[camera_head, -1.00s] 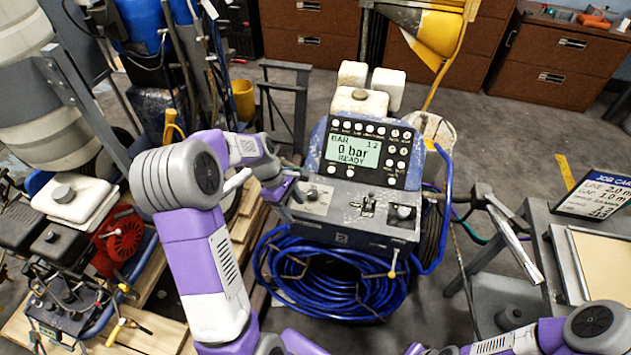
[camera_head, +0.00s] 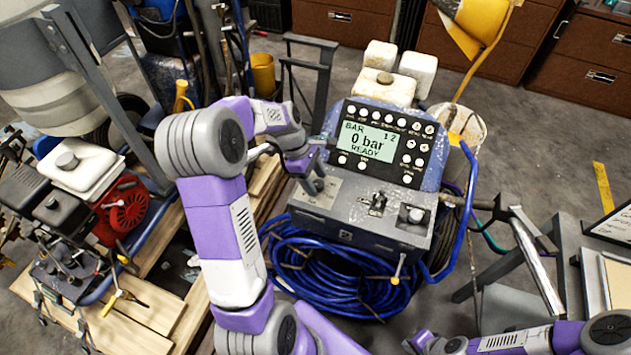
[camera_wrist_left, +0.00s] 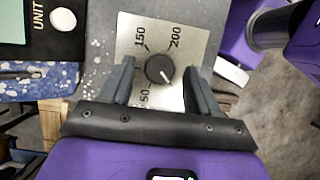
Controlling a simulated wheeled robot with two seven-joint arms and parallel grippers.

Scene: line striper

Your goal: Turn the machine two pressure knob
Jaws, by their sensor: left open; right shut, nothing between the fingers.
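The machine two line striper (camera_head: 375,205) has a blue-grey body and a display (camera_head: 367,142) reading "0 bar" and "READY". Its pressure knob (camera_wrist_left: 160,69) is a small dark round knob on a pale dial plate (camera_wrist_left: 185,40) marked 50, 150 and 200. The knob's white pointer is toward the lower right of the wrist picture. My left gripper (camera_wrist_left: 160,80) is open, with its fingers on either side of the knob; contact cannot be told. In the head view, my left gripper (camera_head: 313,182) is over the panel's left end, largely covering the knob. My right gripper is out of view.
A coiled blue hose (camera_head: 320,270) hangs below the panel. A second machine with a red engine part (camera_head: 122,208) stands at left. A metal stand (camera_head: 565,270) is at right.

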